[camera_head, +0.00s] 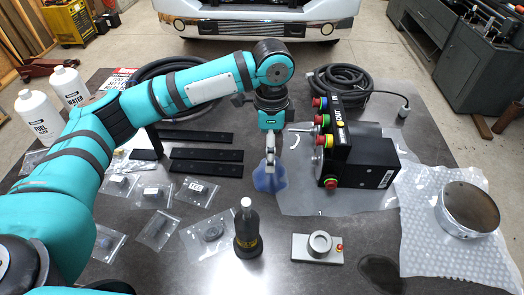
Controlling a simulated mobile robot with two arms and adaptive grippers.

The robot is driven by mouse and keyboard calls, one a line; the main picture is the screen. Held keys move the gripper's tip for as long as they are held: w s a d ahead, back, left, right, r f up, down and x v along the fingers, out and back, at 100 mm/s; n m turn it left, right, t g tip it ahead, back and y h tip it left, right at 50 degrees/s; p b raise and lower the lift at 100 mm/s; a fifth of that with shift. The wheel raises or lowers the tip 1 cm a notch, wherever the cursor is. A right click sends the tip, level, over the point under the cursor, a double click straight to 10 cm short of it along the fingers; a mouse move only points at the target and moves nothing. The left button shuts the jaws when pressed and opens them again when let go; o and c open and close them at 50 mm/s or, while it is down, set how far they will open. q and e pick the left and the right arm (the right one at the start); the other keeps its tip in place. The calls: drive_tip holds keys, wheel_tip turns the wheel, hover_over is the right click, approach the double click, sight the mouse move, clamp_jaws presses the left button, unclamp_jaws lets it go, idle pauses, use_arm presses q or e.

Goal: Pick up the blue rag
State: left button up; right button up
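My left arm reaches in from the left and bends downward over the table centre. My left gripper (270,168) points down, with its fingertips at the rag and overlapping it in the picture. The fingers look close together, but I cannot tell whether they pinch the cloth or whether the rag is off the table. The fingers hide part of the rag. My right gripper is not in view.
A black control box (366,163) with coloured buttons stands right of the rag. A dark bottle (247,232) and a grey button device (305,248) stand in front. Black bars (205,154) lie left. A round metal part (466,210) sits on bubble wrap at right.

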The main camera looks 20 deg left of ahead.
use_arm(q)
drive_tip(key=shift+a+f, duration=0.1)
drive_tip(key=shift+f, duration=0.55)
drive_tip(key=shift+s+d+f+p, duration=0.25)
drive_tip(key=shift+d+f+p, duration=0.15)
drive_tip(key=shift+f, duration=0.3)
drive_tip(key=f, duration=0.2)
drive_tip(key=f+p, duration=0.1)
drive_tip(key=f, duration=0.1)
drive_tip(key=shift+w, duration=0.3)
drive_tip(key=shift+f, duration=0.3)
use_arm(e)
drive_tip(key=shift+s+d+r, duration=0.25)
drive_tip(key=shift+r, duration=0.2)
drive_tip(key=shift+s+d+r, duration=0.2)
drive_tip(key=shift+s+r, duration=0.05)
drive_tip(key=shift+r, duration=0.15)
use_arm(q)
drive_tip(key=c, duration=1)
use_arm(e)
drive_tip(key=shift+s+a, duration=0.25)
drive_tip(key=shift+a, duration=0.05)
